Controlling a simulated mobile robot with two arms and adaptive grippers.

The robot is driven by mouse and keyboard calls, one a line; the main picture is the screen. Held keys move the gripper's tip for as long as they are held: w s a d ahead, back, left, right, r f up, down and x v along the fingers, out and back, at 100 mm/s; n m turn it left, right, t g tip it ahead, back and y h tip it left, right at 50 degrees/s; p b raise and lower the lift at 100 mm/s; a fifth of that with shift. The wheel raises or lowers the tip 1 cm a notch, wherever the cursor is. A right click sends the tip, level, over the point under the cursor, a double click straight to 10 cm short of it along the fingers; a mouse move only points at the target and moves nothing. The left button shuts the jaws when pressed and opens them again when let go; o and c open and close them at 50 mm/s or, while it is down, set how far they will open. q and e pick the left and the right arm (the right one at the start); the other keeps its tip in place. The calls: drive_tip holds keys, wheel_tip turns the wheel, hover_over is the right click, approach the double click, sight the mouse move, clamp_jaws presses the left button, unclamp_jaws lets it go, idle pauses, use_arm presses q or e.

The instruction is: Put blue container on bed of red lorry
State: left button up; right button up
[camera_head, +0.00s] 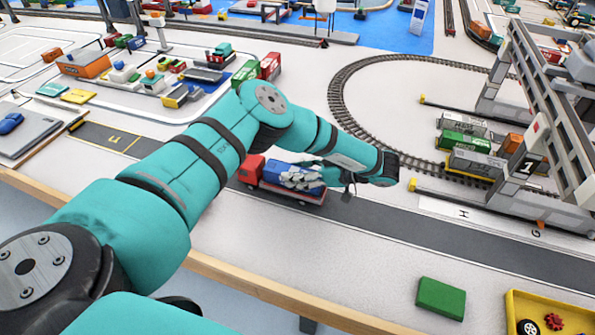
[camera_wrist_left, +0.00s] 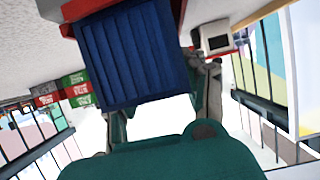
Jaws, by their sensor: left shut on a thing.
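The red lorry (camera_head: 251,168) stands on the grey road in the head view, its cab to the left and its bed (camera_head: 290,193) to the right. The ribbed blue container (camera_head: 280,172) is at the bed, partly covered by my left gripper (camera_head: 304,179). I cannot tell whether it touches the bed. In the left wrist view the blue container (camera_wrist_left: 130,55) fills the upper middle, between the fingers of my left gripper (camera_wrist_left: 162,92), which is shut on it. Red parts show behind the container at the top edge. My right gripper is not in view.
A gantry crane (camera_head: 555,110) stands at the right over several containers and rails. A curved track (camera_head: 345,85) lies behind my left arm. A green block (camera_head: 441,298) and a yellow tray (camera_head: 512,312) are at the front right. The road right of the lorry is clear.

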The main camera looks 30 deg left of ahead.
use_arm(q)
drive_tip(key=shift+f, duration=0.15)
drive_tip(key=o, duration=1.3)
drive_tip(key=shift+r, duration=0.25)
drive_tip(key=b+v, duration=0.1)
drive_tip(key=v, duration=1.1)
drive_tip(key=shift+f, duration=0.15)
